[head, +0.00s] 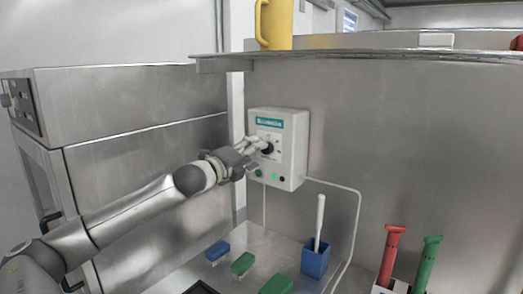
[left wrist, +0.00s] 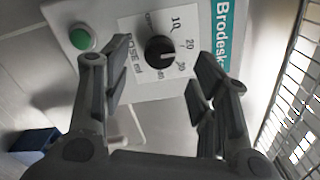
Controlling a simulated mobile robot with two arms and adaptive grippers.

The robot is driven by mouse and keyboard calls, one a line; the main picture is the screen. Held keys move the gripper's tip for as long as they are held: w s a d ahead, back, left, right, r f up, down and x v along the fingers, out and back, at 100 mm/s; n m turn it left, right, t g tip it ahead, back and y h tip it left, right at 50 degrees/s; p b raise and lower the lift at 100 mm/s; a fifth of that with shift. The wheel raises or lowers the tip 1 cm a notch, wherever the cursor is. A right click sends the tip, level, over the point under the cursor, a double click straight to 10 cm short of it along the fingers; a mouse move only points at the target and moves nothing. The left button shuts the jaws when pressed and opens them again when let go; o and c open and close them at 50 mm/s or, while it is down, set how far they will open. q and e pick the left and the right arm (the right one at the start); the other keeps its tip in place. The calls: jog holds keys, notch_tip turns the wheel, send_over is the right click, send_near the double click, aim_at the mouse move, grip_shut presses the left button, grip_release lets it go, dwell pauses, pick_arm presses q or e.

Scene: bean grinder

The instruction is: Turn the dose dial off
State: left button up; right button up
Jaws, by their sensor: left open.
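The dose dial is a black round knob (left wrist: 160,52) on a white label with numbers on the control box. It also shows in the head view (head: 267,148), partly behind my gripper. A small pale mark on the knob appears near its lower edge, toward the high numbers; its exact setting is hard to read. The control box (head: 292,150) is white with a green name strip and hangs on the steel wall. My left gripper (head: 259,144) is open in front of the dial. In the left wrist view its fingers (left wrist: 155,70) stand on either side below the knob, apart from it.
A green button (left wrist: 82,38) sits beside the dial label. A shelf (head: 370,54) with a yellow jug (head: 275,25) is above. Below are a blue holder (head: 315,261) with a white-handled tool, brushes (head: 243,263), and red (head: 391,255) and green (head: 425,265) handles. A cable (head: 357,215) hangs right.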

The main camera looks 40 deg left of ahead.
aim_at(267, 149)
pick_arm(q)
jog(key=shift+w+a+p, duration=0.2)
jog(key=shift+w+p, duration=1.65)
jog(key=shift+w, duration=0.45)
jog(key=c, duration=1)
